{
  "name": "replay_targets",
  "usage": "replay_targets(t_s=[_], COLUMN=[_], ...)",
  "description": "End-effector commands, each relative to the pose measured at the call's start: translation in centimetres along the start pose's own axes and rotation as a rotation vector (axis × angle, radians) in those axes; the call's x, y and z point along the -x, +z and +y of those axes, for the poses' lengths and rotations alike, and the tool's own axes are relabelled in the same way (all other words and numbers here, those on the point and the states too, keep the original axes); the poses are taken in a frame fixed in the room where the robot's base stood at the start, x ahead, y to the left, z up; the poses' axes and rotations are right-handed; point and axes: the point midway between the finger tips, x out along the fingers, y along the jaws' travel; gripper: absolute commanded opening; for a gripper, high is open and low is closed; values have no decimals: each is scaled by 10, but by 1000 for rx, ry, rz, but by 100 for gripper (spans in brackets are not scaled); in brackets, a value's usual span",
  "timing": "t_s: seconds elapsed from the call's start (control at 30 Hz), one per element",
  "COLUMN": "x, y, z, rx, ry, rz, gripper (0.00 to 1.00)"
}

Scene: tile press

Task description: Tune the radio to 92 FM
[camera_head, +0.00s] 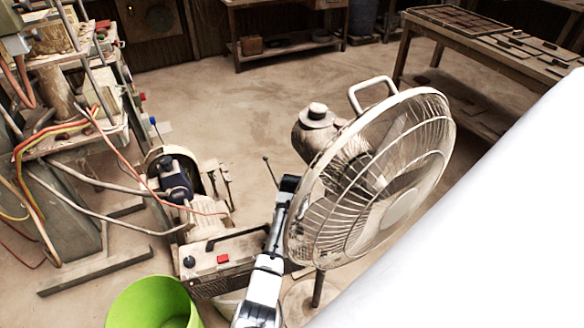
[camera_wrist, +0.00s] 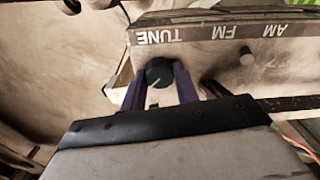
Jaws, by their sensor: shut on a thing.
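The radio's pale, worn face (camera_wrist: 215,65) fills the upper middle of the wrist view, with the labels TUNE, FM and AM upside down on a dark strip (camera_wrist: 222,33). A round dark tuning knob (camera_wrist: 159,72) sits by TUNE. My gripper (camera_wrist: 160,82) has its two purple fingers on either side of this knob, shut on it. A small pale peg (camera_wrist: 246,58) stands out between FM and AM. No dial pointer or number is readable. In the head view, the radio (camera_head: 226,262) is a worn box with a dark handle; my arm covers its right end and my fingertips cannot be made out.
A white-bladed fan (camera_head: 370,180) stands close right of my arm. A lime green bucket (camera_head: 150,303) stands in front of the radio. A motor (camera_head: 175,178) and loose cables lie left. A table with tiles (camera_head: 455,47) stands back right. The middle floor is clear.

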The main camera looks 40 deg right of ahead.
Motion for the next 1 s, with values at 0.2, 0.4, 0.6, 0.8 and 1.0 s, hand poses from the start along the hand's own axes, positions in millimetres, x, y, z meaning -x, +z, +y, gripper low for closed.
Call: replay_targets(t_s=[0.2, 0.4, 0.6, 0.8, 1.0], x=[2, 2, 1, 1, 1], y=[0, -1, -1, -1, -1], z=[0, 0, 0, 0, 0], rx=[109, 162, 177, 178, 177], ry=[1, 1, 1, 1, 1], rz=[1, 2, 2, 2, 2], gripper=[7, 7, 7, 7, 42])
